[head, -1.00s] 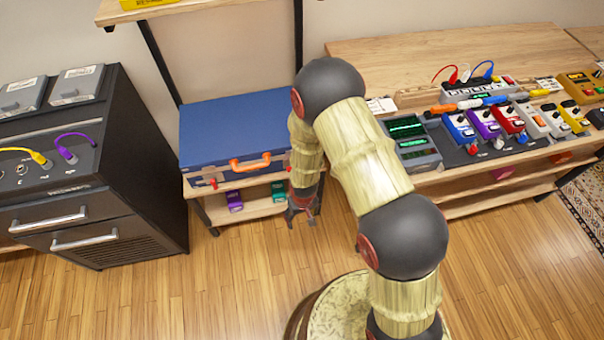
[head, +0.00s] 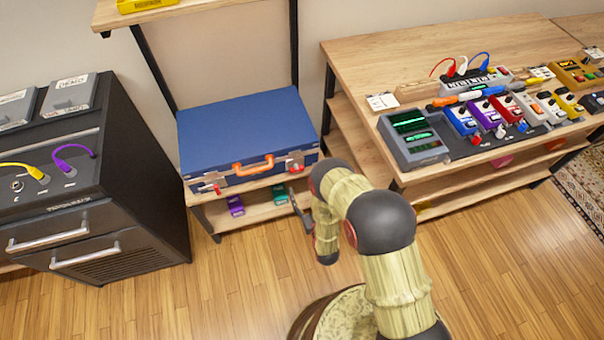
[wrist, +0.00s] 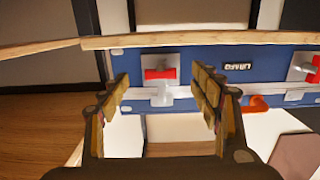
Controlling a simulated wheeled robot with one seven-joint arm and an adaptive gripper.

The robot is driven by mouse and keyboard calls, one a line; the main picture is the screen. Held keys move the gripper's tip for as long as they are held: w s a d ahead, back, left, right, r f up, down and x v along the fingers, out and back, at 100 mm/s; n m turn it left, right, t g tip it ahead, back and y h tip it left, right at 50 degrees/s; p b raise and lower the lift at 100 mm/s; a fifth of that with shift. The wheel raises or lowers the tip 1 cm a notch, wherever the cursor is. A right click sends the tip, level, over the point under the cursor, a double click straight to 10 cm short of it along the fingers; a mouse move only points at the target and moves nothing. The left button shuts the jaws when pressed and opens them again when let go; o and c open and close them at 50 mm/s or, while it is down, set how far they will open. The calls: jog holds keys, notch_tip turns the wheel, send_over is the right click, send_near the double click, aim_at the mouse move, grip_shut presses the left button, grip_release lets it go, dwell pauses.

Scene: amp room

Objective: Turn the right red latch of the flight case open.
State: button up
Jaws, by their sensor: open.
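The blue flight case (head: 240,130) lies shut on a wooden shelf, with an orange handle (head: 250,167) on its front. Its right latch (head: 297,167), a red tab on a silver plate, is right of the handle. My gripper (head: 299,208) is open and empty, just in front of and below that latch in the head view. In the wrist view, which looks upside down, the red tab of the right latch (wrist: 160,73) shows between the open fingers (wrist: 165,88), beyond their tips and apart from them. The tab lies roughly crosswise. The left latch (head: 211,188) also shows in the wrist view (wrist: 308,69).
The wooden shelf edge (wrist: 200,39) runs close along the case. Purple (head: 235,205) and green (head: 279,194) boxes sit on the lower shelf. A dark cabinet (head: 125,170) stands left, a pedal table (head: 430,60) right. Floor in front is clear.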

aim_at(298, 171)
jog(key=shift+t, duration=0.4)
jog(key=x, duration=0.2)
jog(key=r+b+x, duration=0.1)
jog(key=x, duration=0.2)
jog(key=r+b+x, duration=0.1)
jog(key=x, duration=0.2)
jog(key=shift+c, duration=0.6)
jog(key=c, duration=1)
